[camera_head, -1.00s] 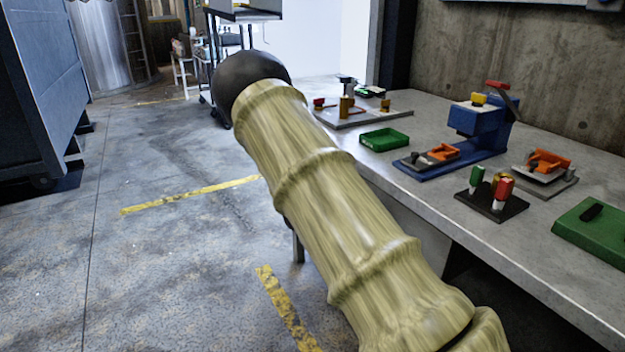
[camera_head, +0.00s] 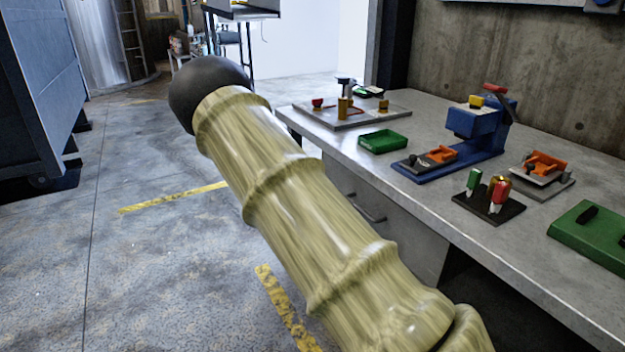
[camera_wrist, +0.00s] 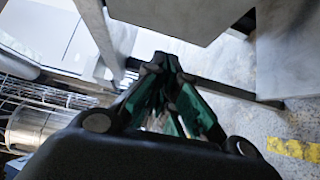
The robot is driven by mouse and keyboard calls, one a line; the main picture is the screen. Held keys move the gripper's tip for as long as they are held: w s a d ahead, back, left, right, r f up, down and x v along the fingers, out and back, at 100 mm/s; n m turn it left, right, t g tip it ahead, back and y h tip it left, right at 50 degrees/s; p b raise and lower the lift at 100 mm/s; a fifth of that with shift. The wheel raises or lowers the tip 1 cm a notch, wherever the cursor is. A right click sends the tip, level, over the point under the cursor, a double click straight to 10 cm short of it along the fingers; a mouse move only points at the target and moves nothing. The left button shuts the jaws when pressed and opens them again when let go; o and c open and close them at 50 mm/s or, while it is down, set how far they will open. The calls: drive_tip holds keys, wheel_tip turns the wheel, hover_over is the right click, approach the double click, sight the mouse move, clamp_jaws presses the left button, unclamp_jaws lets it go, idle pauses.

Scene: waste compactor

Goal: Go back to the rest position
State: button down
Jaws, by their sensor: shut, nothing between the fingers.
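My gripper (camera_wrist: 165,80) shows in the wrist view with its dark and green fingers together and nothing held. In the head view my pale ribbed arm crosses the middle and ends in a dark round joint; the gripper itself is hidden there. The arm is over the floor to the left of the grey workbench (camera_head: 545,245), apart from its top. In the wrist view, grey bench-like panels are at the top and floor lies beyond the fingers.
On the bench are a blue press (camera_head: 478,130), a small green tray (camera_head: 383,141), a black stand (camera_head: 489,208), an orange clamp fixture (camera_head: 543,168) and a green box (camera_head: 590,240). A large blue container (camera_head: 45,90) stands at left. The floor (camera_head: 150,260) between is clear, with yellow lines.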

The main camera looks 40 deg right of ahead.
drive_tip(key=v, duration=0.8)
drive_tip(key=s+a+f+m+g+y, duration=0.1)
drive_tip(key=s+a+f+g+y, duration=0.15)
drive_tip(key=s+f, duration=0.6)
drive_tip(key=s+a+f+m+g+y, duration=0.1)
drive_tip(key=s+a+f+y, duration=0.3)
drive_tip(key=f, duration=0.8)
drive_tip(key=s+a+f+m+g+y, duration=0.2)
drive_tip(key=s+a+f, duration=0.3)
drive_tip(key=s, duration=0.5)
drive_tip(key=s+a+f+m+g+y, duration=0.1)
drive_tip(key=s+a+f+g+y, duration=0.15)
drive_tip(key=s+f, duration=0.6)
drive_tip(key=s+a+m+g+y, duration=0.1)
drive_tip(key=s+a+m+g, duration=0.1)
drive_tip(key=s+a, duration=0.5)
drive_tip(key=s+a+m+g+y, duration=0.1)
drive_tip(key=s+a+g+y, duration=0.1)
drive_tip(key=s, duration=0.9)
wheel_tip(320, 180, up, 18)
drive_tip(key=p, duration=1.9)
drive_tip(key=shift+a, duration=0.25)
drive_tip(key=shift+s+f, duration=0.1)
drive_tip(key=shift+s, duration=0.05)
